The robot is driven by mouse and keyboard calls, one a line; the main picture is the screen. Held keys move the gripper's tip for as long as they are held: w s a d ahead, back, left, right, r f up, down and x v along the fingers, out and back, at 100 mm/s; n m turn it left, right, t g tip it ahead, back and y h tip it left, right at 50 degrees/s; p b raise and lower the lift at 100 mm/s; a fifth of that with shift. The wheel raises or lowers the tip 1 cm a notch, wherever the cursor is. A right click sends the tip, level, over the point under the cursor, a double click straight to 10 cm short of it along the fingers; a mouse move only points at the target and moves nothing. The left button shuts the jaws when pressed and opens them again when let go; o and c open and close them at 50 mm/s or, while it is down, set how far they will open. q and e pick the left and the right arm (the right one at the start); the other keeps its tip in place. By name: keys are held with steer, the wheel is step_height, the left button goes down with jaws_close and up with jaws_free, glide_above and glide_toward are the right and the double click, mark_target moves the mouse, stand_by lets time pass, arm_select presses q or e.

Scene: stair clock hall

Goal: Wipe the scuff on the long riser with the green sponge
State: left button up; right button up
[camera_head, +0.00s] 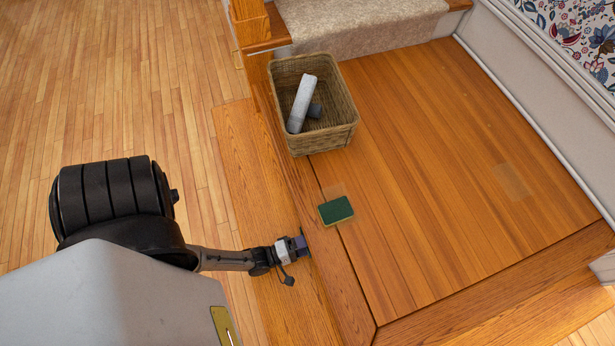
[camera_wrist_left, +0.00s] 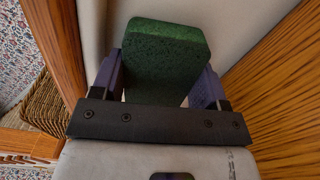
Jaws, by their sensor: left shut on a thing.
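My left gripper (camera_head: 302,246) is at the left wooden edge of the raised landing. In the left wrist view its purple fingers (camera_wrist_left: 162,84) are shut on the green sponge (camera_wrist_left: 165,52), a dark green speckled block. Behind the sponge is a pale, flat surface (camera_wrist_left: 245,28), which looks like the long riser. I cannot tell whether the sponge touches it. In the head view the held sponge and the riser face are hidden. No scuff can be made out in either view. My right gripper is not in view.
A second sponge (camera_head: 336,211), green on top with a yellow side, lies on the landing (camera_head: 440,170).

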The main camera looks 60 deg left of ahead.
arm_select(q)
steer(key=shift+a, duration=0.35)
steer(key=shift+w+a, duration=0.1)
steer(key=shift+a, duration=0.4)
steer(key=shift+w+a, duration=0.15)
steer(key=shift+a, duration=1.05)
steer(key=shift+s, duration=0.85)
steer(key=shift+s+a, duration=0.15)
steer(key=shift+s, duration=0.95)
steer(key=shift+s+a, duration=0.1)
steer(key=shift+s, duration=0.95)
